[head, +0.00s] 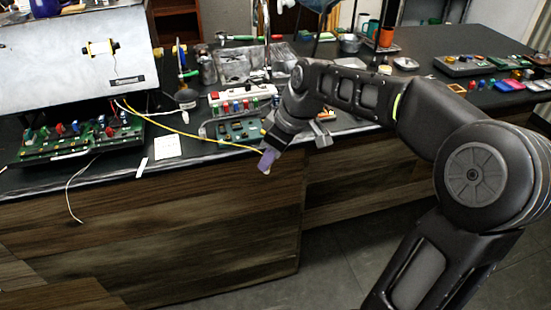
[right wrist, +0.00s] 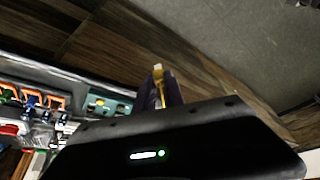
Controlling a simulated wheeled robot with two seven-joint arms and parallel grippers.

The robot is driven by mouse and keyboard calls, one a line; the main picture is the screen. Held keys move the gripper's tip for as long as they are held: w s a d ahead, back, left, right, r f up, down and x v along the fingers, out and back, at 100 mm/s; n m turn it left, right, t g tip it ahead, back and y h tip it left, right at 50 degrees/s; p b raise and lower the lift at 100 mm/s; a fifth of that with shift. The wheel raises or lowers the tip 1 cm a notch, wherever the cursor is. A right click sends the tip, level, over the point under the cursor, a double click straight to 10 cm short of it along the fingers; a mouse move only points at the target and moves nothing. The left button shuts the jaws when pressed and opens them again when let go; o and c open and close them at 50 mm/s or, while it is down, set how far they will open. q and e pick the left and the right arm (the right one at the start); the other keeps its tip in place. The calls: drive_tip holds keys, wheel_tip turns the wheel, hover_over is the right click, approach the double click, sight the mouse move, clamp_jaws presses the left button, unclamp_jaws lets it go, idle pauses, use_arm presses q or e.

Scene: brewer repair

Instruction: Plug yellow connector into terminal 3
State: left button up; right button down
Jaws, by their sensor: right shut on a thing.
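My right gripper (head: 268,159) has purple fingertips and hangs just past the front edge of the bench. In the right wrist view its fingers (right wrist: 159,92) are shut on the small yellow connector (right wrist: 157,70), which pokes out at the tips. The yellow cable (head: 190,133) runs from the white brewer housing (head: 70,50) across the bench to the gripper. A green circuit board (head: 85,148) with red and blue parts lies below the housing. A smaller teal board (head: 238,131) lies behind my gripper. I cannot tell which part is terminal 3. My left gripper is not in view.
A power strip (head: 230,97) and a row of coloured parts stand behind the teal board. A white paper note (head: 168,147) lies near the bench edge. A thin pale wire (head: 70,190) hangs over the front. Trays (head: 470,66) stand at the far right.

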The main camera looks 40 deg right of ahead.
drive_tip(key=w+a+f+m+h, duration=0.1)
drive_tip(key=w+a+f+m, duration=0.1)
drive_tip(key=a, duration=0.5)
drive_tip(key=w+a+f+m+h, duration=0.1)
drive_tip(key=w+a+f+m, duration=0.2)
drive_tip(key=w+a+f, duration=0.2)
drive_tip(key=shift+w+a+m+t, duration=0.3)
drive_tip(key=shift+w+a, duration=0.55)
drive_tip(key=shift+a, duration=0.1)
